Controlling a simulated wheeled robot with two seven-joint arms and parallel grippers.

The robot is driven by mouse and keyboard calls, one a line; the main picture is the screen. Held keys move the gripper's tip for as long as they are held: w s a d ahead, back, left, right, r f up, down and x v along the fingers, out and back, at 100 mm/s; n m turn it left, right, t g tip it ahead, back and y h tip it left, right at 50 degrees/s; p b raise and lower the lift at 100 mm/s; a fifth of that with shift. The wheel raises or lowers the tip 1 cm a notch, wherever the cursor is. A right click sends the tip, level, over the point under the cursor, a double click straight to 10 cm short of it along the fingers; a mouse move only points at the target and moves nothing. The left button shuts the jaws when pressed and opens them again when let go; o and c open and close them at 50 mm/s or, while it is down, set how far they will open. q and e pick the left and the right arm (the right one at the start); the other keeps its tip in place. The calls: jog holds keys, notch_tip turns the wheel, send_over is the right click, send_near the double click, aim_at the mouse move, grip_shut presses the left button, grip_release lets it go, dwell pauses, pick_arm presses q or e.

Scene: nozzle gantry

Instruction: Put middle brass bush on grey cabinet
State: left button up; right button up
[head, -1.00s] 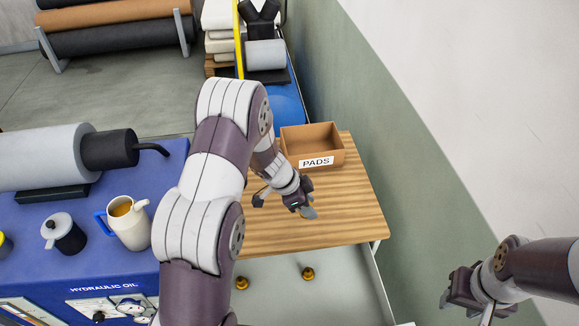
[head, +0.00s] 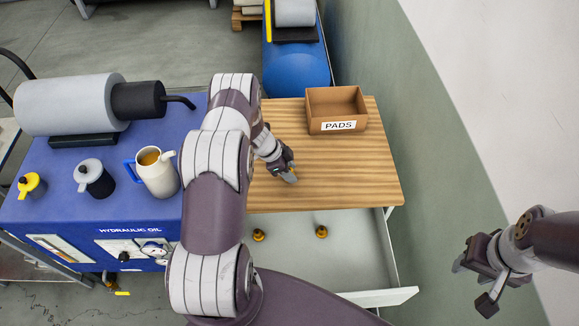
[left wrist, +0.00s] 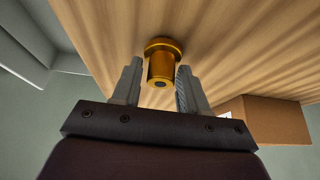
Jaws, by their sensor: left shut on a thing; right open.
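The grey cabinet has a wooden top (head: 340,180) and an open pale grey drawer (head: 350,250) at its front. My left gripper (head: 284,172) is low over the left part of the top. In the left wrist view my left gripper (left wrist: 160,72) is shut on a brass bush (left wrist: 161,66), its wider flange towards the wood. I cannot tell whether the flange touches the wood. In the head view the gripper hides this bush. Two other brass bushes, a left one (head: 258,235) and a right one (head: 321,231), stand in the drawer. My right gripper (head: 473,278) is open and empty at the right.
A brown box marked PADS (head: 337,108) stands at the back of the top, right of my left gripper. A blue hydraulic oil unit (head: 90,215) with a jug (head: 158,175) and cans is at the left. A wall closes off the right. The top's right front is clear.

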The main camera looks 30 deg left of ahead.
pick_arm(q)
jog(key=shift+w+a+f, duration=0.1)
jog(key=shift+f, duration=0.15)
jog(key=o, duration=1.2)
jog(key=shift+r, duration=0.1)
